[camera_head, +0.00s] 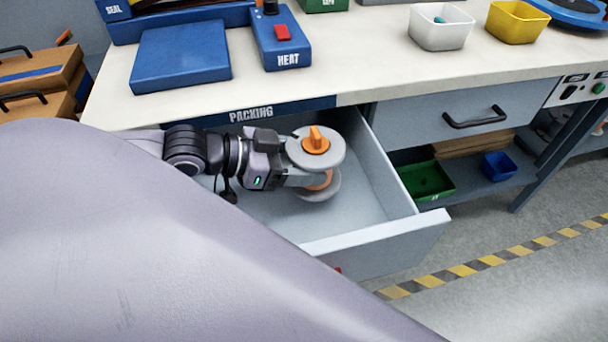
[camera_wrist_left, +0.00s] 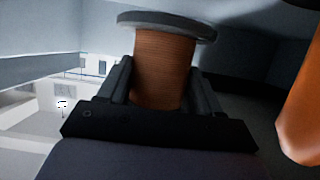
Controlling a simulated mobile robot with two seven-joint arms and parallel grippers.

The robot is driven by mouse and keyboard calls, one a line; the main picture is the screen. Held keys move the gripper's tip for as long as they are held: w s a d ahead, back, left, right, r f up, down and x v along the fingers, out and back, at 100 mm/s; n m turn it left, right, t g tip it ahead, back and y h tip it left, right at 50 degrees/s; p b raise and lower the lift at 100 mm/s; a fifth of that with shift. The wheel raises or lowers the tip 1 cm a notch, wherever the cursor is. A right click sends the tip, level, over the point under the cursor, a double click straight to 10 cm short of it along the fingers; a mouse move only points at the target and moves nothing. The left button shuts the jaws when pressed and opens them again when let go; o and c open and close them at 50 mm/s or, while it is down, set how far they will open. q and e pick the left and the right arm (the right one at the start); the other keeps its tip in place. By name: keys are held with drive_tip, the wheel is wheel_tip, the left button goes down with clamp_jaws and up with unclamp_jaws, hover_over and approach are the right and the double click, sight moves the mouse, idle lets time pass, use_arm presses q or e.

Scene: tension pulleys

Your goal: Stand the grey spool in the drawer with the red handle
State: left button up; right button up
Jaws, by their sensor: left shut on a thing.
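The grey spool (camera_head: 332,151) has round grey flanges and an orange-brown wound core, with an orange piece on its top flange. It is upright or nearly so inside the open drawer (camera_head: 405,239). My left gripper (camera_head: 306,178) reaches in from the left and is shut on the core between the flanges. In the left wrist view the core (camera_wrist_left: 160,65) sits between both fingers, below a grey flange. I cannot tell whether the lower flange touches the drawer floor. Only a sliver of the red handle (camera_head: 338,270) shows. My right gripper is not in view.
The worktop (camera_head: 360,65) marked PACKING overhangs the drawer's back. A shut drawer with a black handle (camera_head: 475,117) is to the right. Drawer floor (camera_head: 360,200) is bare right of the spool. An unclear orange shape (camera_wrist_left: 302,105) stands at right in the wrist view.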

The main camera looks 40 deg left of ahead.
use_arm(q)
wheel_tip(320, 180, down, 4)
drive_tip(key=shift+r+b, duration=0.1)
drive_tip(key=shift+b, duration=0.7)
drive_tip(key=o, duration=1.6)
drive_tip(key=shift+f, duration=0.35)
drive_tip(key=shift+o, duration=0.2)
drive_tip(key=shift+r, duration=0.2)
